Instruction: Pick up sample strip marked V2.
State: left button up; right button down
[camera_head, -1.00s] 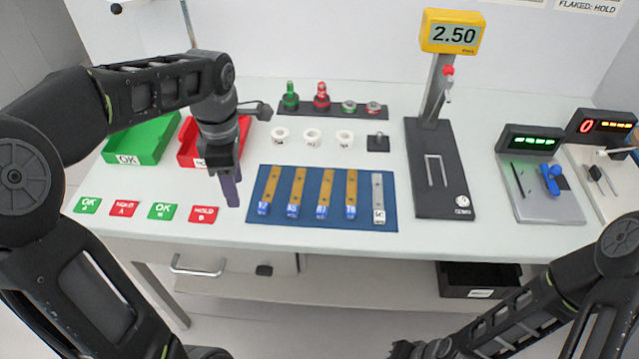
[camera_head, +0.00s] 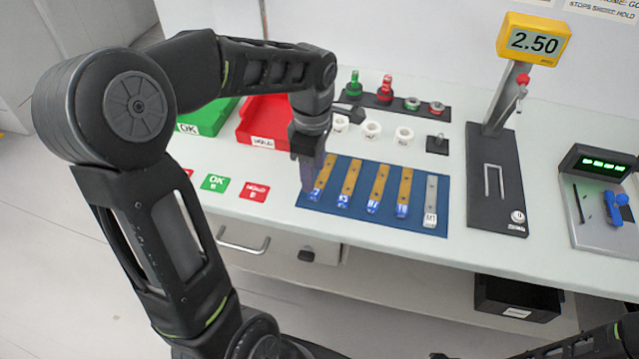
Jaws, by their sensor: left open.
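The blue mat (camera_head: 447,190) holds a row of tan strips with blue end labels and one grey strip with a white label at the right. The leftmost tan strip (camera_head: 325,174) carries a label that looked like V2 earlier; its small print is hard to read now. My left gripper (camera_head: 309,180) is open, pointing down over the mat's left edge, close beside this strip and partly covering it. I cannot tell whether they touch.
A red tray (camera_head: 262,140) and green tray (camera_head: 205,118) stand behind my left arm. White cups (camera_head: 372,130) sit behind the mat. A gauge stand (camera_head: 497,190) reading 2.50 is at the right. Red and green cards (camera_head: 254,191) lie left of the mat.

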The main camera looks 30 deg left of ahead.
aim_at(324, 174)
pick_arm(q)
jog(key=f, duration=0.5)
jog(key=shift+s+f+p, duration=0.1)
jog(key=shift+s+p, duration=0.1)
jog(key=shift+p, duration=0.2)
jog(key=shift+c, duration=0.2)
grip_shut()
dwell(0.6)
